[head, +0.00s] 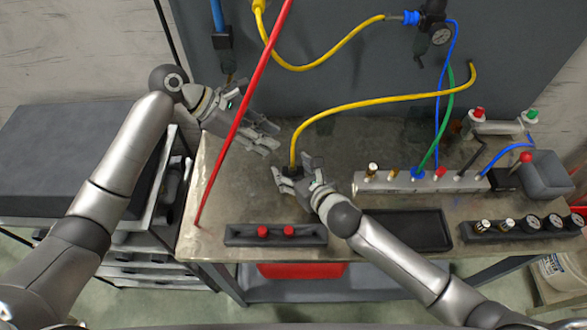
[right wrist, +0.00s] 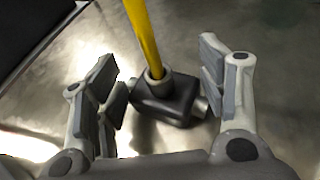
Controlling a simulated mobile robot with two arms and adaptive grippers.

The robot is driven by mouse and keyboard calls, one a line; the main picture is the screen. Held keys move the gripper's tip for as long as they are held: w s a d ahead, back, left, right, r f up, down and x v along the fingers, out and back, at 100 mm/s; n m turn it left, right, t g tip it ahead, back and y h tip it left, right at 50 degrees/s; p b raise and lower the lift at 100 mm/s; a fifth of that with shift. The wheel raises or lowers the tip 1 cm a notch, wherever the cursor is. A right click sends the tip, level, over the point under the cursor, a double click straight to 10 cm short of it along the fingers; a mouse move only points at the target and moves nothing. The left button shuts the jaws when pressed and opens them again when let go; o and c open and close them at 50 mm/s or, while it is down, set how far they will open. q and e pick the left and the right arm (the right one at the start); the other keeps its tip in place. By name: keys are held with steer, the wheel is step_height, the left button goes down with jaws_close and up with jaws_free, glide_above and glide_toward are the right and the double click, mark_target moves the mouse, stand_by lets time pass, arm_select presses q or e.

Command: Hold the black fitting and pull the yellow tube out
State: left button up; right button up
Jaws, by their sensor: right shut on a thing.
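The yellow tube (head: 375,101) rises from the black fitting near the middle of the bench, arcs right and ends at the back. In the right wrist view the tube (right wrist: 144,38) stands in the round collar of the black fitting (right wrist: 168,103). My right gripper (head: 292,172) is around the fitting low at the bench top, with a finger on each side, shut on it. In the head view the gripper mostly hides the fitting. My left gripper (head: 271,137) is to the left of the tube, apart from it, empty, with its fingers spread.
A red rod (head: 240,115) slants up past my left gripper. A manifold block (head: 400,184) with a green and a blue hose stands at right.

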arm_select(q)
steer(key=shift+x, duration=4.45)
steer(key=shift+c, duration=0.3)
jaws_close()
